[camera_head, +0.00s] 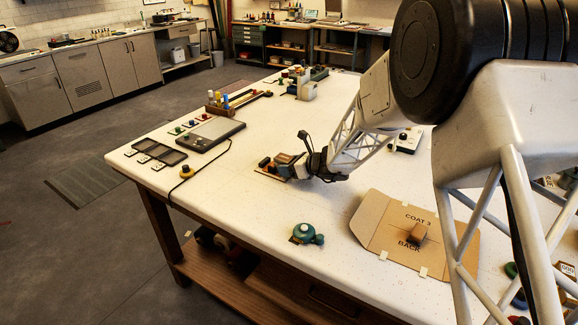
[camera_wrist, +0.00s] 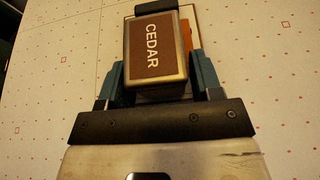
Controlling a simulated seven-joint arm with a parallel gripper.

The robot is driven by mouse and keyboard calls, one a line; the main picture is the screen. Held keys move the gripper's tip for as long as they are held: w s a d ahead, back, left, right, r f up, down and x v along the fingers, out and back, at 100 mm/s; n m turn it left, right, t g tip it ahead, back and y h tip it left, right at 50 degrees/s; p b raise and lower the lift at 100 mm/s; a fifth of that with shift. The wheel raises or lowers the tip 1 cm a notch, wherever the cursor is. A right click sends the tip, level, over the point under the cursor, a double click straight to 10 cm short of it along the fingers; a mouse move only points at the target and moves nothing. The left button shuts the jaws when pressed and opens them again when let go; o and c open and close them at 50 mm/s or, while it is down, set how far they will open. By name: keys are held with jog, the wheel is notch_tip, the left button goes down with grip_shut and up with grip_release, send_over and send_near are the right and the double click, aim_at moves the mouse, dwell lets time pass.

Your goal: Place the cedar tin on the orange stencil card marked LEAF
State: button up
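The cedar tin (camera_wrist: 154,48) has a brown lid lettered CEDAR and metal edges. In the wrist view it sits between the two blue fingers of my gripper (camera_wrist: 157,66), which appear to press on its sides. A pale card (camera_wrist: 194,27) with an orange patch (camera_wrist: 186,36) and a black bar lies beneath the tin, mostly hidden by it; no LEAF marking is readable. I cannot tell whether the tin touches the card. In the head view my gripper (camera_head: 299,165) is low over the table at this card (camera_head: 268,175), with the brown tin top (camera_head: 284,158) showing.
A teal round object (camera_head: 306,234) stands nearer the front edge. The table between is clear.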

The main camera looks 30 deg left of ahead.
jog(key=shift+o, duration=1.2)
jog(key=shift+r, duration=0.2)
jog(key=shift+v, duration=6)
jog(key=shift+f, duration=0.1)
